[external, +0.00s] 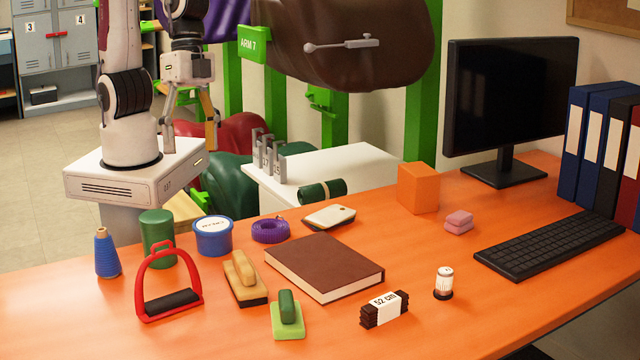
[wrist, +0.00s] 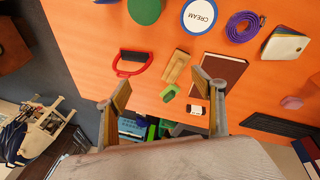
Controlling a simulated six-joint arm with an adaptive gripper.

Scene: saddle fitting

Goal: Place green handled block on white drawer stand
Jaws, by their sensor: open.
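The green handled block (external: 287,318) lies on the orange desk near its front edge, a light green base with a darker green handle on top. It also shows in the wrist view (wrist: 169,93), between my fingertips in the picture but well beyond them. A white stand (external: 350,165) with a flat top is behind the desk; its drawers cannot be made out. My gripper (external: 190,138) hangs at the back left beside my base, fingers apart and empty, far from the block. Both fingers also show in the wrist view (wrist: 160,84).
Grey upright clamps (external: 268,157) stand at the stand's left end; its right top is bare. Near the block are a tan handled block (external: 240,268), a red stirrup (external: 168,277), a brown book (external: 325,264) and a dark bundle (external: 384,310). A monitor (external: 510,100) stands back right.

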